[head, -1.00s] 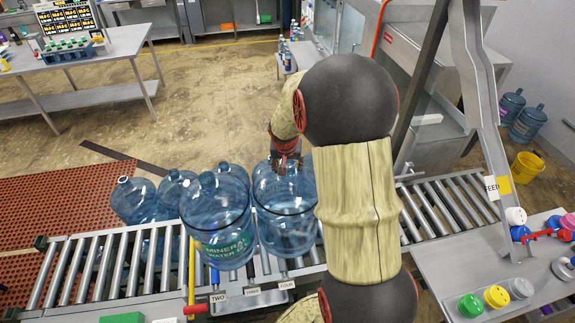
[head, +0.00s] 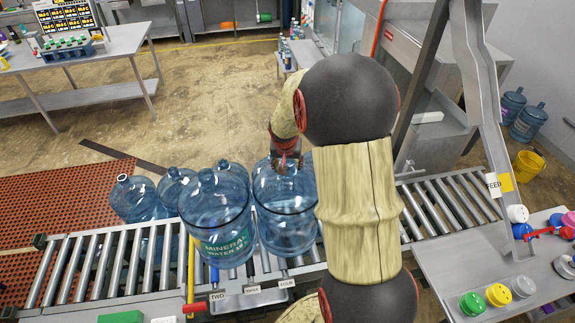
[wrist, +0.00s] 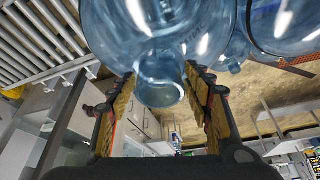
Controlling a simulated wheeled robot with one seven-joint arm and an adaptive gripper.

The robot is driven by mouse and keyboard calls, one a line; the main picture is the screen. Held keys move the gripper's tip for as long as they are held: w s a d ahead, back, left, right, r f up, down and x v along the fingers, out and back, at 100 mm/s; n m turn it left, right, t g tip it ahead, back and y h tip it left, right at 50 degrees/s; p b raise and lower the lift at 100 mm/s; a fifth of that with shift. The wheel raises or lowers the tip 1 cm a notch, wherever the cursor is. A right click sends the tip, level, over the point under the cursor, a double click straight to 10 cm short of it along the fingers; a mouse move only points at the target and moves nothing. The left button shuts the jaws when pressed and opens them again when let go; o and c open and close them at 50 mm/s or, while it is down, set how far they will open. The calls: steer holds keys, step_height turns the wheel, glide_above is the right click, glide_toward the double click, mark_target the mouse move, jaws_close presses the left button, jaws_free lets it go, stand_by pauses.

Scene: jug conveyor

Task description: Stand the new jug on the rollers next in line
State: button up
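The new jug (head: 287,225), clear blue, stands upright on the roller conveyor (head: 120,262), just right of the blue jug with the MINERAL WATER label (head: 214,225). I cannot tell whether the two touch. My gripper (head: 287,163) is at the new jug's top. In the wrist view the fingers (wrist: 161,92) are spread on either side of the jug's neck (wrist: 160,93), with narrow gaps showing. The jug body (wrist: 150,25) fills the upper middle there. My arm hides the jug's right edge in the head view.
Several more blue jugs (head: 136,200) stand behind the conveyor's left part. Tags TWO (head: 217,296) and FOUR (head: 286,284) mark the front rail. A yellow post (head: 190,270) stands by TWO. A cap table (head: 450,270) is at right. The left rollers are bare.

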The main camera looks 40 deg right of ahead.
steer(key=o, duration=0.5)
steer(key=shift+c, duration=0.2)
steer(key=shift+o, duration=0.2)
steer(key=shift+s+a, duration=0.1)
steer(key=shift+r, duration=0.3)
steer(key=v, duration=1.1)
steer(key=shift+r, duration=0.2)
steer(key=shift+s, duration=0.1)
